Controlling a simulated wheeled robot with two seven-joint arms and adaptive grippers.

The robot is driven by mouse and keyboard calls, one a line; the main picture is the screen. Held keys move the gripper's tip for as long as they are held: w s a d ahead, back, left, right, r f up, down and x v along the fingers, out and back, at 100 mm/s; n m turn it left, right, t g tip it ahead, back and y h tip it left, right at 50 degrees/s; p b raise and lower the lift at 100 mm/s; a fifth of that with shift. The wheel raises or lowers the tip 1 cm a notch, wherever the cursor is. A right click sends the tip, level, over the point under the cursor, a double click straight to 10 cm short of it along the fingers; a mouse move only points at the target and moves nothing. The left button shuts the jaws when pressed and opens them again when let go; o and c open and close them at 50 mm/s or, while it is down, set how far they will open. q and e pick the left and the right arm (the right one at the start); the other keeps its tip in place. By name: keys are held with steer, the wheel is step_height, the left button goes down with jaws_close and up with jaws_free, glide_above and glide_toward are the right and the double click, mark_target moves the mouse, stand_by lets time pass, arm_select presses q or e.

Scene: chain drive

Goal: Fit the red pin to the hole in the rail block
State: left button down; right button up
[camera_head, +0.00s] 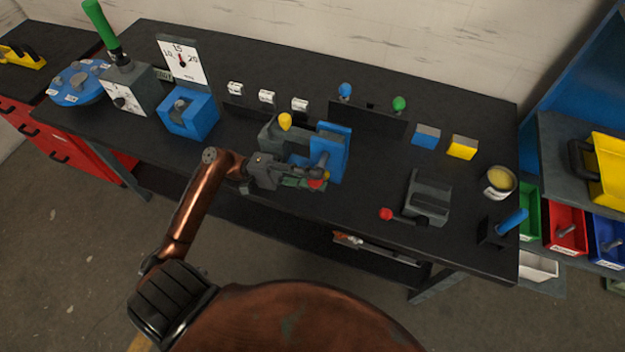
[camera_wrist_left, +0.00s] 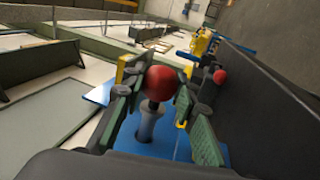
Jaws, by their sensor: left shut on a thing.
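My left gripper (camera_head: 302,183) is shut on the red pin (camera_head: 316,183) at the front of the blue and grey fixture, which I take for the rail block (camera_head: 332,142). In the left wrist view the round red head of the pin (camera_wrist_left: 160,83) sits between the green-padded fingers of the left gripper (camera_wrist_left: 158,92). Its dark shaft points to a grey cylinder (camera_wrist_left: 148,122) on a blue plate (camera_wrist_left: 182,150). I cannot tell whether the shaft is inside the cylinder. The hole is hidden. My right gripper is not in view.
A yellow knob (camera_head: 285,120) stands close behind the left gripper. To the right, a second red ball (camera_head: 386,213) on a dark rod reaches from a slotted grey block (camera_head: 430,195). A blue box (camera_head: 188,115) stands left. The bench front between them is clear.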

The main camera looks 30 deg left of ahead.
mark_target(315, 167)
arm_select(q)
steer(key=shift+w+a+b, duration=0.2)
steer(key=shift+w+a, duration=0.05)
steer(key=shift+w, duration=0.7)
steer(key=shift+w+a+b, duration=0.2)
steer(key=shift+w, duration=0.7)
steer(key=c, duration=1.5)
jaws_free()
steer(key=shift+o, duration=0.2)
steer(key=shift+s, duration=0.1)
